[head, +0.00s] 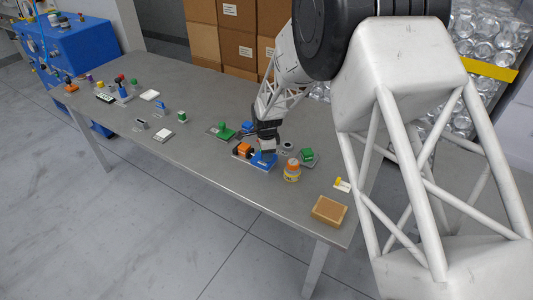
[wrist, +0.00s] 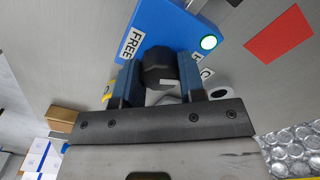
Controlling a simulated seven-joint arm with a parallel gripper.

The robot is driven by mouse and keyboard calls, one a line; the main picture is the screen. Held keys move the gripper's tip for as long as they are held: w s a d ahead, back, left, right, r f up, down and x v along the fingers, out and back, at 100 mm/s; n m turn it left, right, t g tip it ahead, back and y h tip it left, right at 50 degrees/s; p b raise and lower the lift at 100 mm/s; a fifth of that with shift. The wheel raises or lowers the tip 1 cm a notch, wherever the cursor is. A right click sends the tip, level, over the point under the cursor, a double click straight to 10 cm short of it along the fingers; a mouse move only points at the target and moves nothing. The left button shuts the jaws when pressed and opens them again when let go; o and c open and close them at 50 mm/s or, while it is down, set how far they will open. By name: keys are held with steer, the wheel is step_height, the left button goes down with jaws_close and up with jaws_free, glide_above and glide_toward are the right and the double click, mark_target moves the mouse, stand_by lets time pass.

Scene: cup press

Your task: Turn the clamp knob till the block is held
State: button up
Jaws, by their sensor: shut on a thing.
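The clamp has a blue base (head: 265,161) on the grey table, with an orange block (head: 244,149) at its left end. The orange block is not visible in the wrist view, and a second label is partly covered by a finger.
An orange-and-white jar (head: 291,171) and a green item (head: 307,156) stand close to the right of the clamp. A green fixture (head: 224,130) is just left. A brown box (head: 329,211) lies near the table's right end. Several small fixtures sit farther left.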

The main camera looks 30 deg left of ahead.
steer(key=shift+m, duration=0.5)
steer(key=o, duration=0.9)
steer(key=shift+o, duration=0.2)
steer(key=shift+r, duration=0.1)
steer(key=shift+r, duration=3.8)
